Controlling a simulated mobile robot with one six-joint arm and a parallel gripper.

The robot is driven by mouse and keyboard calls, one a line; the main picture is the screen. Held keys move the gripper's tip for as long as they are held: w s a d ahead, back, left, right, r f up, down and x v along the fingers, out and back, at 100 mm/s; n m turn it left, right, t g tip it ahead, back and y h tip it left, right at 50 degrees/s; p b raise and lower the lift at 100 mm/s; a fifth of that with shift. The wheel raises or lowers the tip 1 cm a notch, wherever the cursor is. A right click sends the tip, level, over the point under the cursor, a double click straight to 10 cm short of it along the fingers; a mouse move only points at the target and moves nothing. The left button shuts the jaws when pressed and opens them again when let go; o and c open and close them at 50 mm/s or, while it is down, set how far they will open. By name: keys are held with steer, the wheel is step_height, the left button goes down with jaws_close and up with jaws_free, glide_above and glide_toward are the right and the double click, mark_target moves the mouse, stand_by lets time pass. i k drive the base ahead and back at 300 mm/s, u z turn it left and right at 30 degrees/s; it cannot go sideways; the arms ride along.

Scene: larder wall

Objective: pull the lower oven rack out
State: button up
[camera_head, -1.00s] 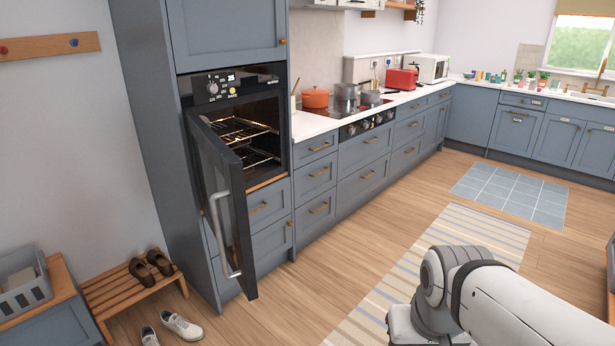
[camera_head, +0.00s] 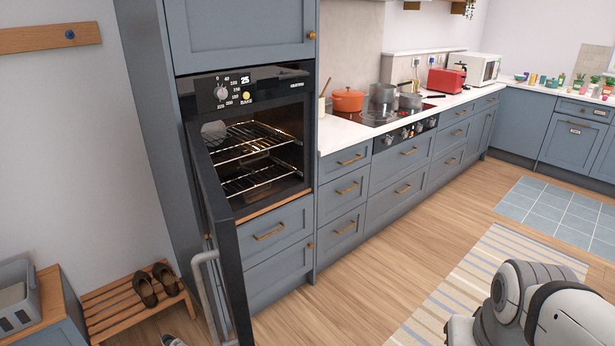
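The built-in oven (camera_head: 215,80) stands in a tall blue cabinet at left centre. Its door (camera_head: 225,240) is hinged at the left and swung open toward me, with a grey bar handle (camera_head: 207,300). Inside are two wire racks. The upper rack (camera_head: 245,140) and the lower rack (camera_head: 255,178) both sit within the cavity. The open door hides the left part of the lower rack. Part of my white arm shows at the bottom right; my gripper is outside the view.
A wooden shoe bench (camera_head: 125,308) with brown shoes (camera_head: 155,285) and a grey basket (camera_head: 18,300) stand at lower left. Drawers and a counter (camera_head: 345,135) with pots run to the right. The wooden floor (camera_head: 375,265) before the drawers is clear, with a striped rug (camera_head: 470,285) beyond.

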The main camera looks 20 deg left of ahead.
mark_target(242, 192)
steer(key=u, duration=0.5)
steer(key=i, duration=1.2)
steer(key=u, duration=0.8)
